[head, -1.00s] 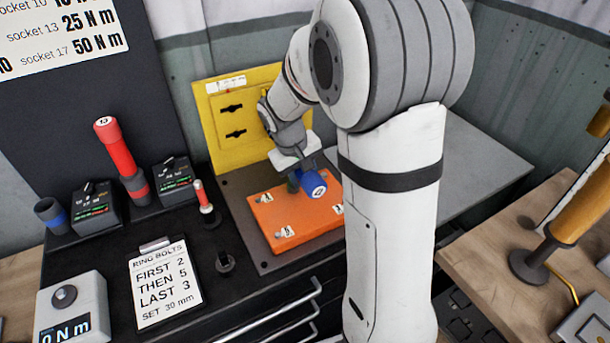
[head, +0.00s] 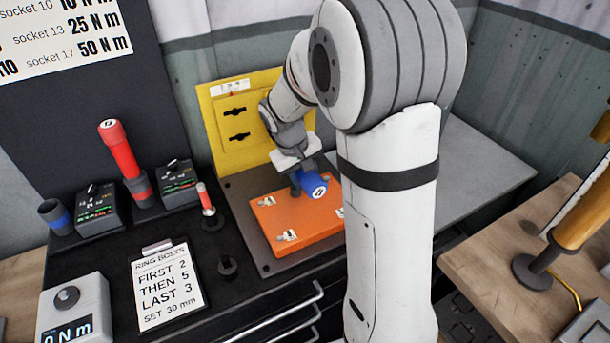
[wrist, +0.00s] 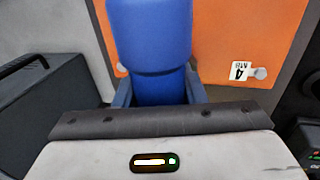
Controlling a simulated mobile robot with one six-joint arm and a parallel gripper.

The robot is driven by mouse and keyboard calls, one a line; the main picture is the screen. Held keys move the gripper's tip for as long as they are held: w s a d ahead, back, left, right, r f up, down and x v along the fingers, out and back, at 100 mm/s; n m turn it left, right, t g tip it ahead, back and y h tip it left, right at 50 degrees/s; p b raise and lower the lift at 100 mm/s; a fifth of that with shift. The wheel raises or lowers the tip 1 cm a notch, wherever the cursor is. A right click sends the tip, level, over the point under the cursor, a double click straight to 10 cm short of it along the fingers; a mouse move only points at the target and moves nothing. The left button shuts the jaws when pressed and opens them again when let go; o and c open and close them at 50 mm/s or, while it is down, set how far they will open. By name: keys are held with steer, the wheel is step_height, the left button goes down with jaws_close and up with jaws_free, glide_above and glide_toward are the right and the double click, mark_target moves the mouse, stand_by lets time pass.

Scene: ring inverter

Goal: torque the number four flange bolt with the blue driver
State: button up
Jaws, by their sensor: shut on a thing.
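My gripper (head: 298,172) is shut on the blue driver (head: 314,186) and holds it over the orange flange plate (head: 300,232). In the wrist view, the blue driver (wrist: 150,40) stands between my gripper's fingers (wrist: 158,92), and its lower end is hidden. The number four bolt (wrist: 260,73) shows to the right of the driver, beside a white tag reading 4 M8 (wrist: 240,71). The driver is apart from that bolt in the picture. In the head view, several tagged bolts show on the plate, but their numbers are too small to read surely.
A red driver (head: 119,150) stands in a holder between two dark boxes, with an empty blue-banded holder (head: 55,216) at left. A clipboard (head: 167,287) and a torque display (head: 75,308) lie nearer. A yellow panel (head: 236,125) stands behind the plate.

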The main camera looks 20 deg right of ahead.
steer(key=shift+w+a+r, duration=0.15)
steer(key=shift+w, duration=0.65)
stand_by(1.8)
steer(key=shift+s+d+b, duration=0.25)
steer(key=shift+s, duration=1.05)
steer(key=shift+s+d+b, duration=0.2)
steer(key=shift+s+b, duration=0.05)
steer(key=shift+s, duration=1)
